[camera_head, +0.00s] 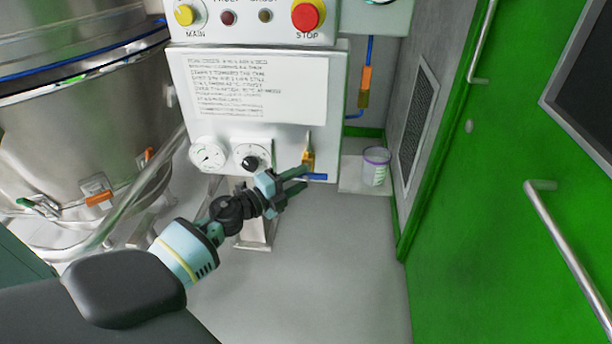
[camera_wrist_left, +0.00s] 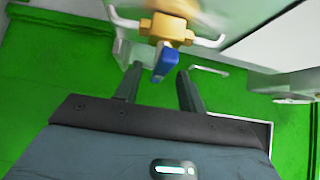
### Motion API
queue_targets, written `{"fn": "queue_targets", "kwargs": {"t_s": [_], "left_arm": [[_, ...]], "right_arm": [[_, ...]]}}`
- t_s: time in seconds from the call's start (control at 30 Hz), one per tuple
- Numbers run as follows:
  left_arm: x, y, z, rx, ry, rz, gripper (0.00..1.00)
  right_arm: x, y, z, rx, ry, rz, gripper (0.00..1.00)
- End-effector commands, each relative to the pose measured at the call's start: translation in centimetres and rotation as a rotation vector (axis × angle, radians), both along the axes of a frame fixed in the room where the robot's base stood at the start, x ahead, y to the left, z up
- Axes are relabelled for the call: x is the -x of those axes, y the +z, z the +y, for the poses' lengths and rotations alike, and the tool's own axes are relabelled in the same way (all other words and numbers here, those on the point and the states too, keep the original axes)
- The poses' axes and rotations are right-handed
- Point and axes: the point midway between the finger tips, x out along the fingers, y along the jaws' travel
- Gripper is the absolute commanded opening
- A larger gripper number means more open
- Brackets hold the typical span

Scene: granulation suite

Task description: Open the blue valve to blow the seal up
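In the left wrist view the blue handle (camera_wrist_left: 166,62) hangs below the brass body (camera_wrist_left: 167,27). My left gripper (camera_head: 302,179) is open at the valve. In the wrist view its two fingers stand either side of the handle's near end, with a gap on both sides. How deep the handle sits between them is hard to tell. My right gripper is not in view.
The panel (camera_head: 180,90) carries a printed notice (camera_head: 255,90), a gauge (camera_head: 208,155), a black knob (camera_head: 250,162) and a red stop button (camera_head: 307,15). A steel vessel (camera_head: 85,140) stands left. A pot (camera_head: 376,166) sits right of the valve. A green door (camera_head: 500,200) bounds the right.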

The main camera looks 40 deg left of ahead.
Motion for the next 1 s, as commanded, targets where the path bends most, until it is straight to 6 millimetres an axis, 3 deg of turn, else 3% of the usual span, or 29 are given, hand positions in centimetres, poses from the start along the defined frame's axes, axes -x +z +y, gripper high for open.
{"fn": "queue_targets", "kwargs": {"t_s": [0.23,0.6,0.9,1.0], "left_arm": [[-2.3,0.0,-0.5,0.002,0.001,0.000,0.40],[-2.7,0.0,-0.7,0.001,0.000,0.000,0.40],[-2.7,0.0,-0.7,0.001,0.000,0.000,0.02],[-2.7,0.0,-0.7,0.002,0.000,0.000,0.00]], "right_arm": [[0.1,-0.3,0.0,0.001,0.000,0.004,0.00],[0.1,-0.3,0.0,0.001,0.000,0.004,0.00],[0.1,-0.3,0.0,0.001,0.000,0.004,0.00],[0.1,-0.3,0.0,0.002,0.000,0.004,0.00]]}}
